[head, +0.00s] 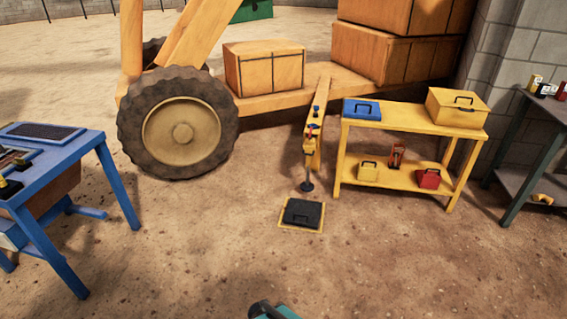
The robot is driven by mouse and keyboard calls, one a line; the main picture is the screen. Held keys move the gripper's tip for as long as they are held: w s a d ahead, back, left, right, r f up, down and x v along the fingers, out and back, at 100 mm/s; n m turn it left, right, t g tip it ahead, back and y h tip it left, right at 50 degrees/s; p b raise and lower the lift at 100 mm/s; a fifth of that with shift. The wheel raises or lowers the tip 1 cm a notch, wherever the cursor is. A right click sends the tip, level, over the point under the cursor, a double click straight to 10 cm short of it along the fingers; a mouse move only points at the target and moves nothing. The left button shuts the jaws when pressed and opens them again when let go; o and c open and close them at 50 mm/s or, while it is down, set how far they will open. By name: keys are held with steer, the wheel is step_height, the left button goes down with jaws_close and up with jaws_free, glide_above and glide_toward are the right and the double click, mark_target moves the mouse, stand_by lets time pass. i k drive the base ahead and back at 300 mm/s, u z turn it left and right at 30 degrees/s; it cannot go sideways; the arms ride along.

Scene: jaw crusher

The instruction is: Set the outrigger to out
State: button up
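The outrigger (312,135) is a yellow beam that reaches from the orange machine's frame toward me. A vertical jack with blue and red parts stands at its near end. The jack's dark round foot (307,186) is low, close to the ground; I cannot tell if it touches. A black pad with a handle (303,213) lies on the ground just in front of the foot, inside a yellow outline. My gripper's fingers are not in view; only a teal and dark part of my arm shows at the bottom edge.
A large wheel (180,125) stands left of the outrigger. A yellow two-level bench (400,118) with toolboxes stands close on its right. A blue table (60,160) is at left, a dark green shelf (545,125) at right. The dirt ground in front is clear.

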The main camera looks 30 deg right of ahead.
mark_target(309, 146)
steer(key=u, duration=0.05)
steer(key=k, duration=0.1)
steer(key=z, duration=0.5)
steer(key=i, duration=1.45)
steer(key=u, duration=0.55)
steer(key=i, duration=0.45)
steer(key=u, duration=0.35)
